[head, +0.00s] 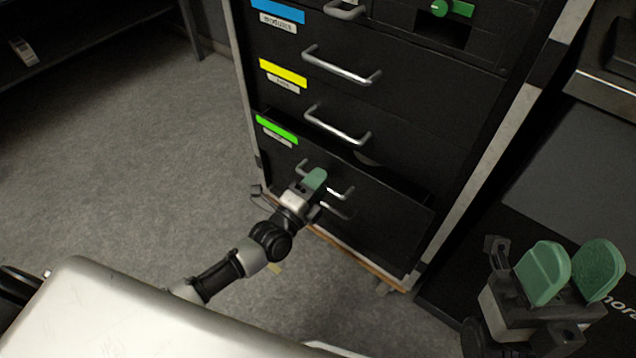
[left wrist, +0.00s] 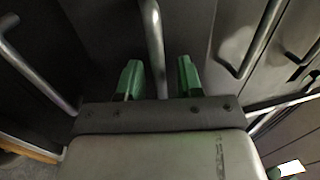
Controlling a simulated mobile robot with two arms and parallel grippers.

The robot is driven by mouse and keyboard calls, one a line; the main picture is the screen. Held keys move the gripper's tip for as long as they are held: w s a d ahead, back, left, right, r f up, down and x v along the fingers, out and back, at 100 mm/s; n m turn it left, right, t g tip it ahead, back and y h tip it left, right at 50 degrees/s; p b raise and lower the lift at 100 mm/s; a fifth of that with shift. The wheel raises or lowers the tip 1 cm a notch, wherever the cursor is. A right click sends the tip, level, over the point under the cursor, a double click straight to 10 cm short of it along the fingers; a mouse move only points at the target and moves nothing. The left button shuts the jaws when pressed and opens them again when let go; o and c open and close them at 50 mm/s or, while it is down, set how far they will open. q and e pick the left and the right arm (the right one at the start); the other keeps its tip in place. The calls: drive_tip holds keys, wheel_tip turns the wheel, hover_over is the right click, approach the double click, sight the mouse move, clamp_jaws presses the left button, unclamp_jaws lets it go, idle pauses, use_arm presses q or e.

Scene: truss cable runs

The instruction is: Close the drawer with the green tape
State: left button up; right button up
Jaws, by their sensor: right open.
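The drawer with the green tape (head: 277,129) is the lowest one seen in the dark cabinet. Its front (head: 385,222) stands out from the cabinet, and a dark gap shows along its top, so it is partly open. My left gripper (head: 316,180) is at this drawer's metal handle (head: 342,192) and hides its middle. In the left wrist view its green fingertips (left wrist: 158,80) are apart, with a metal handle bar (left wrist: 153,45) between them and space on both sides. My right gripper (head: 571,272) is open and empty at the lower right, away from the cabinet.
Drawers with yellow tape (head: 283,73) and blue tape (head: 278,11) are above, each with a metal handle. A dark shelf (head: 90,35) stands at the upper left. Grey floor (head: 150,150) is clear left of the cabinet. A dark surface (head: 590,170) is at the right.

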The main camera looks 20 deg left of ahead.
sight(328, 171)
use_arm(q)
drive_tip(key=shift+c, duration=0.5)
clamp_jaws()
drive_tip(key=x, duration=0.3)
drive_tip(key=shift+w+d+f, duration=0.15)
drive_tip(key=shift+w+f, duration=0.2)
drive_tip(key=shift+w, duration=0.1)
drive_tip(key=shift+r, duration=0.1)
drive_tip(key=shift+c, duration=1.3)
unclamp_jaws()
drive_tip(key=o, duration=0.4)
drive_tip(key=shift+w+d, duration=0.1)
drive_tip(key=shift+w, duration=0.05)
drive_tip(key=shift+c, duration=0.2)
